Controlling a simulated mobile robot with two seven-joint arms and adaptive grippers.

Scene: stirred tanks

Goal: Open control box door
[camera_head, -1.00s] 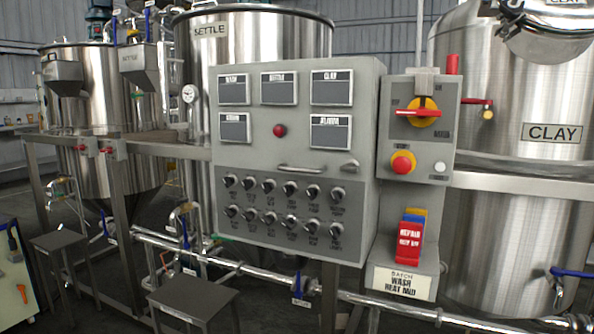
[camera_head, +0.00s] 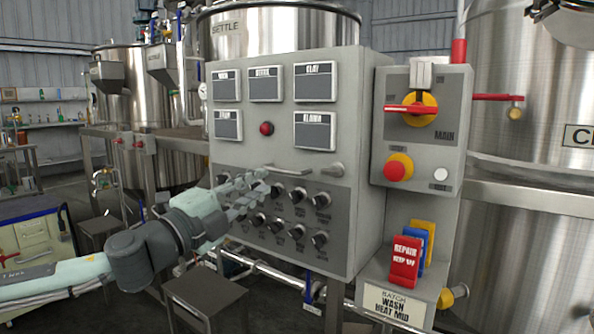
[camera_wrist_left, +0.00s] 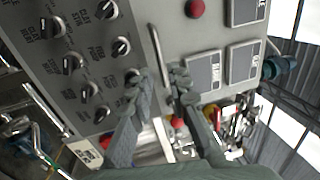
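The grey control box (camera_head: 351,110) stands in the middle of the head view. Its front door carries label screens, a red button (camera_head: 267,128), rows of black knobs, a horizontal bar handle (camera_head: 293,171) and a small latch (camera_head: 332,169). The door looks shut. My left gripper (camera_head: 262,183) is in front of the door, just left of the handle, over the upper knobs. In the left wrist view the gripper (camera_wrist_left: 160,78) is open, and the handle (camera_wrist_left: 156,48) lies in line with the gap between its fingers. I cannot tell whether they touch. My right gripper is out of view.
A switch box (camera_head: 452,120) with a red-yellow rotary switch and red stop button adjoins on the right. Below it are coloured tags (camera_head: 405,262). A dark stool (camera_head: 205,296) stands below my left arm. Steel tanks (camera_head: 510,270) stand around, with pipes running low.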

